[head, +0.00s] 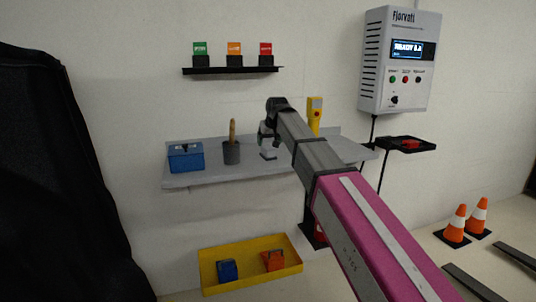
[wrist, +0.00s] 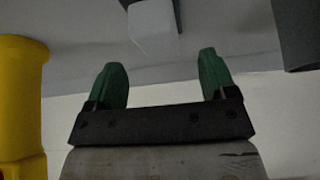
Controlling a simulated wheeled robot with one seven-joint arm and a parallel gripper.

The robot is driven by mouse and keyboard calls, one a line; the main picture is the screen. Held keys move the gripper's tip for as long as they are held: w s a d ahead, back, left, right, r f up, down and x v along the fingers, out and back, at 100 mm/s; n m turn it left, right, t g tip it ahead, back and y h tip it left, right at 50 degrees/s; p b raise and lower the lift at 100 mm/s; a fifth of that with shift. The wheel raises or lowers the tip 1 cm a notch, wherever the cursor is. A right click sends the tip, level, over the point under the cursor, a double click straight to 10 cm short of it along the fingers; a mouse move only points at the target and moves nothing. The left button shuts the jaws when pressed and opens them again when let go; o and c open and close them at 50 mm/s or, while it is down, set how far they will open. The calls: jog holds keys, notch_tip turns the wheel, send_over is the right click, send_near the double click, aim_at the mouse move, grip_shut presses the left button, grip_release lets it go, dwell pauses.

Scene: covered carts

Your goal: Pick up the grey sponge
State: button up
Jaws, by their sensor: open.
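A light grey block, which looks like the grey sponge (wrist: 153,30), shows at the top of the wrist view, with a darker part at its upper edge. It lies beyond my gripper (wrist: 165,72), roughly between the lines of the two green fingertips, and apart from them. My gripper is open with nothing between its fingers. In the head view my arm reaches over the grey wall shelf (head: 205,180).
On the shelf, a dark cup (head: 231,154) with a brown handle and a blue box (head: 186,158) stand to the left; a yellow device (head: 315,115) stands to the right. The cup (wrist: 296,35) and device (wrist: 22,100) flank my gripper. A yellow tray (head: 208,271) is below.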

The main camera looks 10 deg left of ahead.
aim_at(268, 147)
jog(key=x, duration=0.5)
jog(key=shift+s+f, duration=0.1)
jog(key=shift+d, duration=0.1)
jog(key=shift+c, duration=0.3)
jog(key=c, duration=1.1)
